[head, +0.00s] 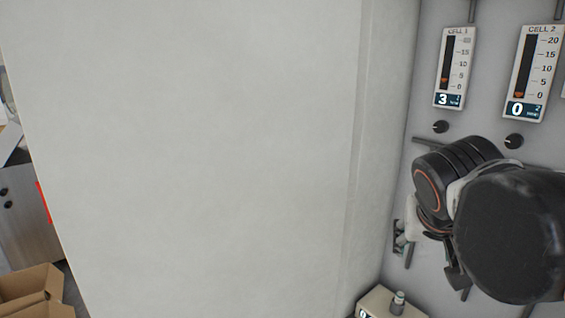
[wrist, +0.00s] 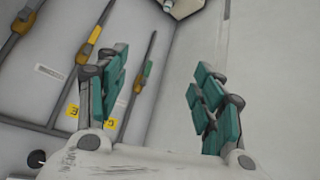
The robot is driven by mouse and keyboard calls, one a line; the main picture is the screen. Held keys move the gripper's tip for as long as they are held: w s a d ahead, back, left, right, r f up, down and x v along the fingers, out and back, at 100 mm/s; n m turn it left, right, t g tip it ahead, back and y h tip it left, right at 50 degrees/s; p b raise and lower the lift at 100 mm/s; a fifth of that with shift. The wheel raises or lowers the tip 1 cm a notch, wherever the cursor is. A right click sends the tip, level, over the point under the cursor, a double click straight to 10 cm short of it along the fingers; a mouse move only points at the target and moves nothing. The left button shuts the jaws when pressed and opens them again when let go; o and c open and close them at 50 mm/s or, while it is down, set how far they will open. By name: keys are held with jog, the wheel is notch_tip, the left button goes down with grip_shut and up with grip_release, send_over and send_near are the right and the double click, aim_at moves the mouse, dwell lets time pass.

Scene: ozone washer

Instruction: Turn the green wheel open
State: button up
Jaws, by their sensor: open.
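No green wheel can be made out for certain in either view. In the wrist view a small green part (wrist: 148,69) sits on a thin pipe on the wall, beyond the left finger; its shape is too small to tell. My gripper (wrist: 162,75) is open and empty, its two teal-padded fingers wide apart with the pale panel surface behind them.
A large pale panel (head: 200,150) fills the head view's middle. Gauges marked CELL 1 (head: 454,68) and CELL 2 (head: 534,72) hang at upper right. A small box with a knob (head: 398,302) is below. Cardboard boxes (head: 32,290) lie lower left. Pipes with yellow fittings (wrist: 88,42) line the wall.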

jog(key=s+a+f+n+y+b, duration=0.1)
jog(key=s+a+f+b, duration=0.1)
jog(key=f, duration=0.6)
jog(key=s+a+f+n+y+b, duration=0.1)
jog(key=s+f+b, duration=0.2)
jog(key=f, duration=0.6)
jog(key=s+a+f+n+y+b, duration=0.1)
jog(key=s+a+f+b, duration=0.1)
jog(key=f+b, duration=0.4)
notch_tip(320, 180, down, 4)
jog(key=shift+s+a+r+n+y, duration=0.3)
jog(key=shift+s+a+y, duration=0.1)
jog(key=shift+s, duration=0.4)
